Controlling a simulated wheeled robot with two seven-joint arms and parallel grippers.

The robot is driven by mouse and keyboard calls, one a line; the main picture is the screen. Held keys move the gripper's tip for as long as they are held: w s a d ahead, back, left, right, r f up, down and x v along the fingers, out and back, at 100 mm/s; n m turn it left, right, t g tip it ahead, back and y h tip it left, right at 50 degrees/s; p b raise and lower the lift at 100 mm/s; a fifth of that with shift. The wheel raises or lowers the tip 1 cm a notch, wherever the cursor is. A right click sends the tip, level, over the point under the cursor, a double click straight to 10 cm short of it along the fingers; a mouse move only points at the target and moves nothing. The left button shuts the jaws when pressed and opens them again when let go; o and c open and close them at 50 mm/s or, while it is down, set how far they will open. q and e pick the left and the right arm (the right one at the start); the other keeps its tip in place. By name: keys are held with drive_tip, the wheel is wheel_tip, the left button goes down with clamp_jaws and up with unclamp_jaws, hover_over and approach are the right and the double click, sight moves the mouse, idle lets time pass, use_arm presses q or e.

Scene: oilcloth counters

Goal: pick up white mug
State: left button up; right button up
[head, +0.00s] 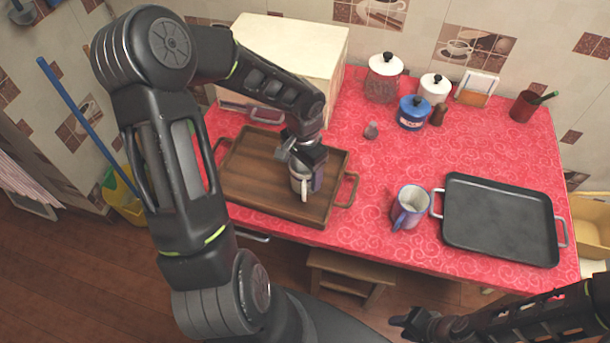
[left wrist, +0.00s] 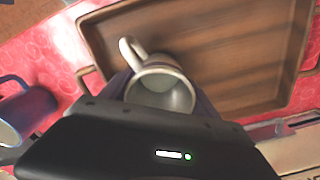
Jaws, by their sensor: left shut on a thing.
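The white mug (head: 302,187) is at the right part of the brown wooden tray (head: 245,200), its handle toward the front. My left gripper (head: 308,172) reaches down from above and is shut on the mug. In the left wrist view the mug (left wrist: 163,88) is upright between the fingers, with its open rim toward the camera; I cannot tell whether its base touches the tray. My right gripper (head: 400,321) is at the bottom of the head view, off the counter's front; its fingers are too dark and small to read.
A blue-purple mug (head: 410,207) stands right of the wooden tray, next to a black tray (head: 500,220). Lidded jars (head: 383,80) and a red cup (head: 524,107) stand at the back. A cream box (head: 290,50) is behind the wooden tray. The counter's middle is mostly clear.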

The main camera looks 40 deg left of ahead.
use_arm(q)
drive_tip(key=c, duration=0.9)
drive_tip(key=shift+o, duration=0.2)
drive_tip(key=shift+r, duration=0.1)
wheel_tip(320, 180, up, 10)
idle(0.4)
